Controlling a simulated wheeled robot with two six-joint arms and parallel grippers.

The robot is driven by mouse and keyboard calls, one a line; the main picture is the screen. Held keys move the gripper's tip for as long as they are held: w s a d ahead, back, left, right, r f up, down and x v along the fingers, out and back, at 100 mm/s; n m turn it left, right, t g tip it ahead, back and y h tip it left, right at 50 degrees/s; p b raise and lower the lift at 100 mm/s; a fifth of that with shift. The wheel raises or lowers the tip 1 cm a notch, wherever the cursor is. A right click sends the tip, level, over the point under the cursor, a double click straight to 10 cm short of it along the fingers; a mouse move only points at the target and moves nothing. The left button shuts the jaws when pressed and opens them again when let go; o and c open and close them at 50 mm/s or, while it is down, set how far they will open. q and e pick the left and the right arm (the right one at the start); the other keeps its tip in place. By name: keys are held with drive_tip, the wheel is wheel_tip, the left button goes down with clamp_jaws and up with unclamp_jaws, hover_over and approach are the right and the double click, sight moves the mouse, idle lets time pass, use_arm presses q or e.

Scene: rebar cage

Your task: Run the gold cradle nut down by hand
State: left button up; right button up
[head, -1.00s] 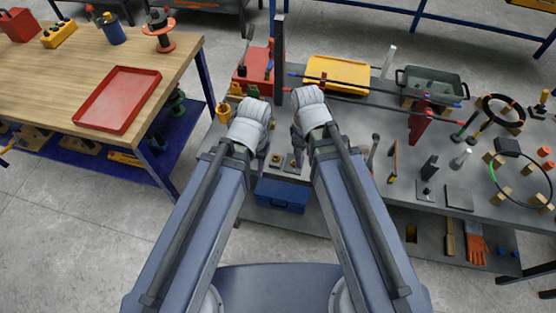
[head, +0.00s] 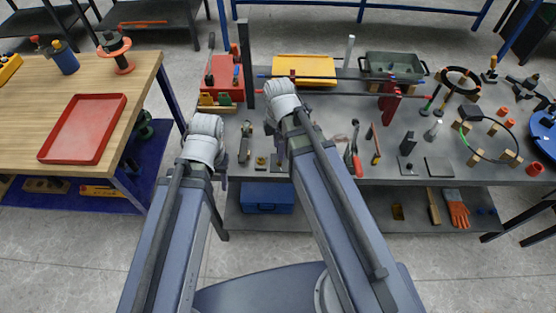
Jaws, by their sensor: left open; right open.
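A small gold spot on a small dark plate (head: 262,161) on the grey bench may be the gold cradle nut, but it is too small to be sure. A second small plate (head: 278,161) sits just right of it, partly behind my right wrist. My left gripper (head: 188,152) hangs at the bench's left edge, left of the plates, mostly hidden by its wrist. My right gripper (head: 274,140) is above and close to the plates, its fingers mostly hidden too. Both are open, and I see nothing held.
The grey bench (head: 330,172) carries a red tool box (head: 222,75), a yellow tray (head: 305,68), a green bin (head: 393,67), long bars (head: 340,92) and red-handled pliers (head: 356,162). A blue box (head: 266,197) is on the shelf below. A wooden table (head: 135,85) stands left across a gap.

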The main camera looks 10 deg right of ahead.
sight(279, 163)
wheel_tip(279, 163, down, 7)
drive_tip(key=b, duration=0.6)
drive_tip(key=shift+r, duration=0.15)
clamp_jaws()
